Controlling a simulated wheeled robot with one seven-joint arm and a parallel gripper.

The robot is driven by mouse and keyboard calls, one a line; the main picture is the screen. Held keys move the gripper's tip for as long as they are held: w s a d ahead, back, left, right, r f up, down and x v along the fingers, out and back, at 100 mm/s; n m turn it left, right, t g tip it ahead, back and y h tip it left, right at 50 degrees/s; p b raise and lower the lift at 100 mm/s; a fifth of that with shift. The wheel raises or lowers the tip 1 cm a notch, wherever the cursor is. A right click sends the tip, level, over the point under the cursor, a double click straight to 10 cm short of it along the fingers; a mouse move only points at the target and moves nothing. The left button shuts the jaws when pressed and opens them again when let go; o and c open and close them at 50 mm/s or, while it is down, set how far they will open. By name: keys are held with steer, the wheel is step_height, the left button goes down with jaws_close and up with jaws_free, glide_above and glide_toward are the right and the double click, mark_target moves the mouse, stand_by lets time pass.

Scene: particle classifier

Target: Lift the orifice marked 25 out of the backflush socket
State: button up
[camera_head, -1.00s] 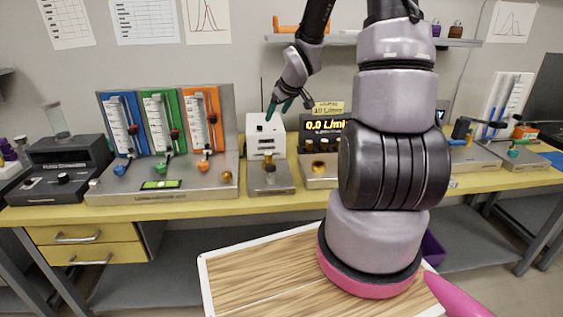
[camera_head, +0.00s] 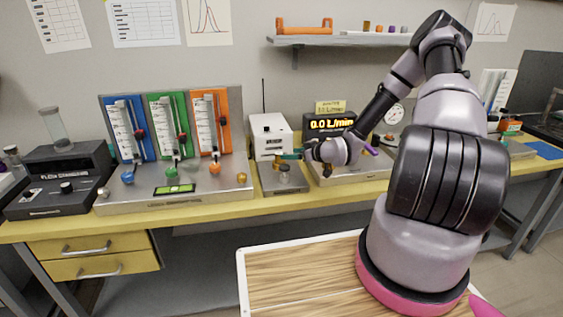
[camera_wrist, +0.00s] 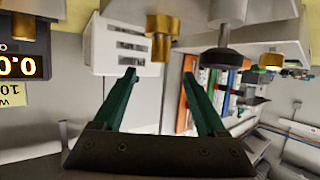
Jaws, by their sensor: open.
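My gripper (camera_head: 290,156) is low over the bench, in front of the white slotted box, at the small grey block (camera_head: 284,185). In the upside-down wrist view, its two teal fingers (camera_wrist: 160,82) are spread with nothing between the tips. A stepped brass piece (camera_wrist: 158,30) lies ahead of the fingers, roughly in line with the gap and apart from them. It may be the orifice; no mark 25 is readable. A dark-capped knob (camera_wrist: 222,57) and another brass piece (camera_wrist: 273,61) are to its right. I cannot tell which seat is the backflush socket.
The white slotted box (camera_head: 270,135) stands behind the grey block. The flow display (camera_head: 330,123) reads 0.0 L/min at its right. A panel with blue, green and orange flow tubes (camera_head: 170,128) stands at the left. A wooden-topped surface (camera_head: 290,275) is in front of the bench.

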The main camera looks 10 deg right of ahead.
mark_target(279, 153)
steer(key=x, duration=0.8)
steer(key=shift+f, duration=0.15)
jaws_close()
